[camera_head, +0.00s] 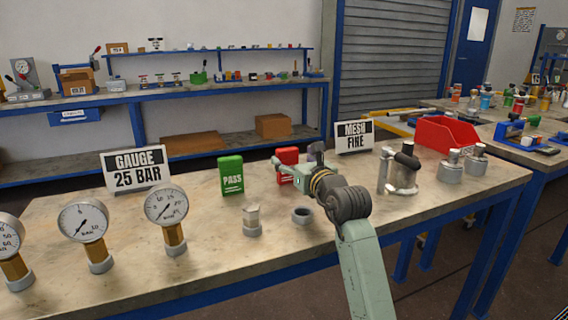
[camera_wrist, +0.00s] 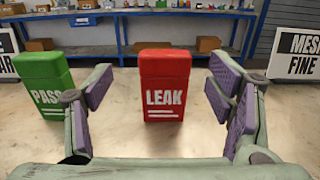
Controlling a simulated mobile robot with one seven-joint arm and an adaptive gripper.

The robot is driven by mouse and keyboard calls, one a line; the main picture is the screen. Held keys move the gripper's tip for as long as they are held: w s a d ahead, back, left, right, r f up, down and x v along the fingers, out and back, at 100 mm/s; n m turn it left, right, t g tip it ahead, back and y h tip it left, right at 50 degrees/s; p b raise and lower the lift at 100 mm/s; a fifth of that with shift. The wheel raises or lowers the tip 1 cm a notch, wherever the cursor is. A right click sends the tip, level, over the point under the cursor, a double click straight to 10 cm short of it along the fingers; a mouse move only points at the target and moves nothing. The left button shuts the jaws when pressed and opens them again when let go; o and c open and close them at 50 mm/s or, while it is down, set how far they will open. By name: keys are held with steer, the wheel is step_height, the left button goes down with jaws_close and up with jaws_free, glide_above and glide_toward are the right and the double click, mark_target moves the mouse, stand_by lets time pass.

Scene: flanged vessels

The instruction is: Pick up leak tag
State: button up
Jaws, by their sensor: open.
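The leak tag is a red upright block. In the wrist view the leak tag (camera_wrist: 165,88) stands on the bench in the middle, with "LEAK" in white facing me. In the head view the leak tag (camera_head: 287,156) is partly hidden behind my gripper. My gripper (camera_wrist: 162,95) is open and empty, with one purple-padded finger to the left of the tag and one to the right, and clear gaps between. The fingers look nearer to the camera than the tag. The head view also shows my gripper (camera_head: 288,171) low over the bench.
A green pass tag (camera_wrist: 42,95) stands close left of my left finger; it also shows in the head view (camera_head: 231,175). Gauges (camera_head: 84,222), a clear-topped fitting (camera_head: 251,221), a nut (camera_head: 302,214), metal vessels (camera_head: 400,172) and a red bin (camera_head: 446,135) stand around.

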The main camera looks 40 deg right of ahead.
mark_target(289, 152)
steer(key=shift+d+p+x, duration=0.15)
steer(key=shift+p+x, duration=0.3)
steer(key=shift+x, duration=1.1)
steer(key=shift+d+p+x, duration=0.15)
steer(key=shift+p+x, duration=0.25)
steer(key=shift+x, duration=1.15)
steer(key=shift+s, duration=0.1)
steer(key=shift+c, duration=0.4)
steer(key=c, duration=1)
